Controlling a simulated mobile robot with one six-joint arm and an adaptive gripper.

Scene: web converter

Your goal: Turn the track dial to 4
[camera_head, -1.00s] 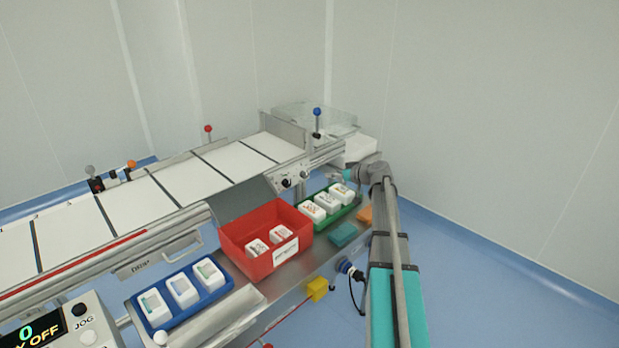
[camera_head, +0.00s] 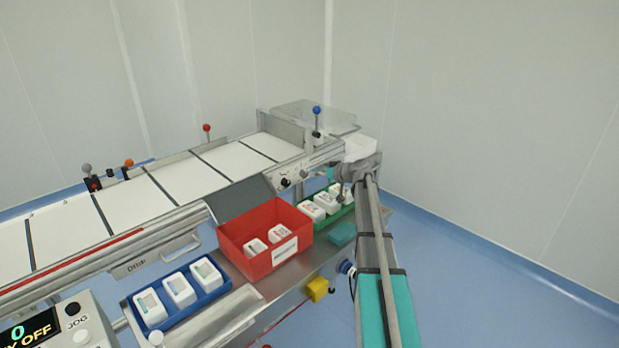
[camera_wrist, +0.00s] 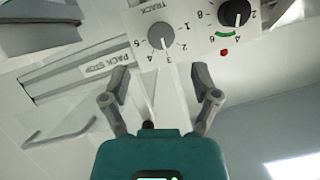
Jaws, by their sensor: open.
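The track dial (camera_wrist: 161,37) is a round grey knob on a pale panel, upside down in the wrist view, with the word TRACK and small numbers around it. Its pointer seems to face the side near 3 and 4, but the exact mark is too small to tell. It also shows as a small knob on the machine's side in the head view (camera_head: 303,174). My gripper (camera_wrist: 161,94) is open and empty, its two fingers apart below the dial in the wrist view and not touching it. In the head view my wrist hides most of the gripper.
A black knob (camera_wrist: 235,12) with a green arc and a red button (camera_wrist: 224,52) sit beside the dial. A PACK STOP label (camera_wrist: 107,69) is on the other side. Below the panel are a green tray (camera_head: 328,222), a red bin (camera_head: 262,262) and a blue tray (camera_head: 215,292).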

